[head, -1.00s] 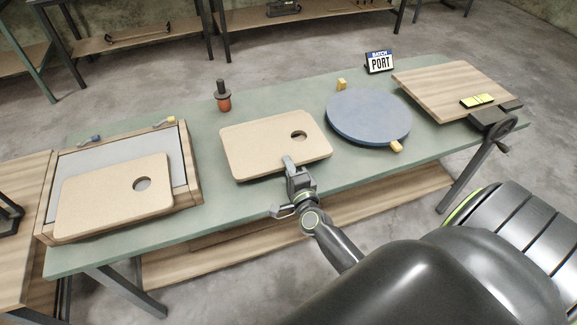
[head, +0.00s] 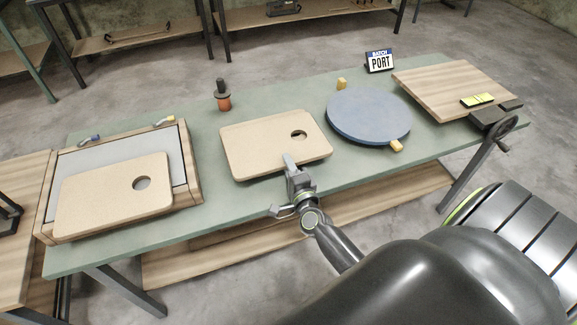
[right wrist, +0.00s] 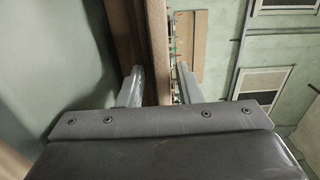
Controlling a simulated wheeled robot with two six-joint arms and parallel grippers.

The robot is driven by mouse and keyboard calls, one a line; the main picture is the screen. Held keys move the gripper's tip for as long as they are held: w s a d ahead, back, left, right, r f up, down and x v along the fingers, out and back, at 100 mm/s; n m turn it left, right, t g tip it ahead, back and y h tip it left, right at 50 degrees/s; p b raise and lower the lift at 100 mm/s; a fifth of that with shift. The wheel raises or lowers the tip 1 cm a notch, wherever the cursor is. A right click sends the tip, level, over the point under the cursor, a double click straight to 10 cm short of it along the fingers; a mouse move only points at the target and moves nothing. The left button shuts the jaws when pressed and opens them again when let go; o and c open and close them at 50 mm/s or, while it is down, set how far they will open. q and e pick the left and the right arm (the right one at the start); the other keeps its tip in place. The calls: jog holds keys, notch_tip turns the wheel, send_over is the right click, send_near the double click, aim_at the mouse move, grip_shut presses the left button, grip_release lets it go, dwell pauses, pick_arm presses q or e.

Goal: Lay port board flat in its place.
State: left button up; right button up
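A pale wooden board with a round hole (head: 258,145) lies on the middle of the green bench, its front edge a little raised with shadow under it. A similar board with a hole (head: 100,198) lies over a shallow wooden frame (head: 194,178) with a grey inside, at left. Neither board carries a readable name. My right gripper (head: 290,162) is at the front edge of the middle board. In the right wrist view its fingers (right wrist: 158,87) stand apart on either side of a brown wooden edge (right wrist: 152,50), with a narrow gap beside the right finger. My left gripper is out of view.
A sign reading "BATCH PORT" (head: 379,61) stands at the back. A blue round disc (head: 368,115) lies right of the middle board, with yellow blocks by it. A black-and-orange tool (head: 223,97) stands behind. A wooden slab (head: 450,85) and vise (head: 492,118) are at right.

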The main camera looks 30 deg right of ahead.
jog(key=shift+s, duration=0.1)
jog(key=shift+b+v, duration=0.35)
jog(key=shift+v, duration=2.6)
jog(key=o, duration=0.6)
jog(key=shift+c, duration=0.2)
jog(key=shift+a+f, duration=0.1)
